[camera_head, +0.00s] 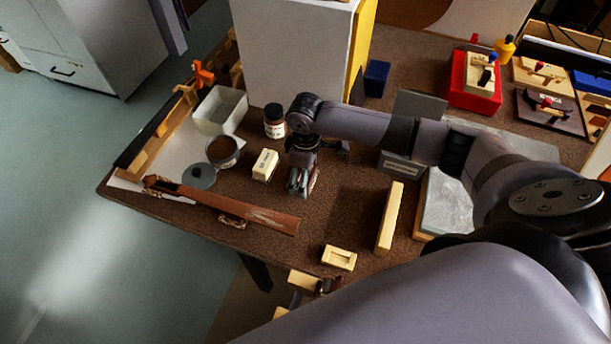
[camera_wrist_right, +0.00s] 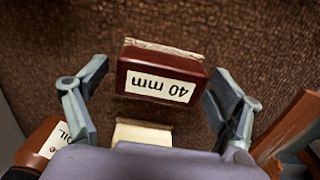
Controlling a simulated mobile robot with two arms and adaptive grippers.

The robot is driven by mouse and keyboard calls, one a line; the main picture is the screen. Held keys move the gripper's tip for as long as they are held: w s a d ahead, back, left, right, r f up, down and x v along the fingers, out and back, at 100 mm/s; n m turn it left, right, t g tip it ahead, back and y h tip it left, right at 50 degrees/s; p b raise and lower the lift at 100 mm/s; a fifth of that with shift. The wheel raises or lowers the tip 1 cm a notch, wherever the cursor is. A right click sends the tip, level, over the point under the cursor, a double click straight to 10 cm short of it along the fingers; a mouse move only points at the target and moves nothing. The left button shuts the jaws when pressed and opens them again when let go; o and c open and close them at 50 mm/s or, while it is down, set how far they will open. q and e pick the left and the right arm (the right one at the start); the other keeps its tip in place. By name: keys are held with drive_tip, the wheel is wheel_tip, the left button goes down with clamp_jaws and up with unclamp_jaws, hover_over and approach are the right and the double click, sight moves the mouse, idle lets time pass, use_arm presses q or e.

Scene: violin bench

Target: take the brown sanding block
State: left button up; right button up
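The brown sanding block (camera_wrist_right: 160,80) is a dark reddish-brown block with a white label reading "40 mm", upside down in the right wrist view. A pale layer shows along its far edge. My right gripper (camera_wrist_right: 158,72) has its two fingers spread on either side of the block, with a narrow gap at the left finger. In the head view my right gripper (camera_head: 301,190) points down at the table and hides most of the block; a brown sliver (camera_head: 313,181) shows beside the fingers. My left gripper is not in view.
A cream block (camera_head: 265,164) stands just left of my gripper, with a brown jar (camera_head: 274,122) behind it. A long brown wooden piece (camera_head: 235,208) lies in front. An upright cream bar (camera_head: 389,218) stands to the right. A large white box (camera_head: 290,55) stands behind.

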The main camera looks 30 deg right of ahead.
drive_tip(key=c, duration=1)
drive_tip(key=shift+r, duration=0.1)
drive_tip(key=shift+c, duration=0.2)
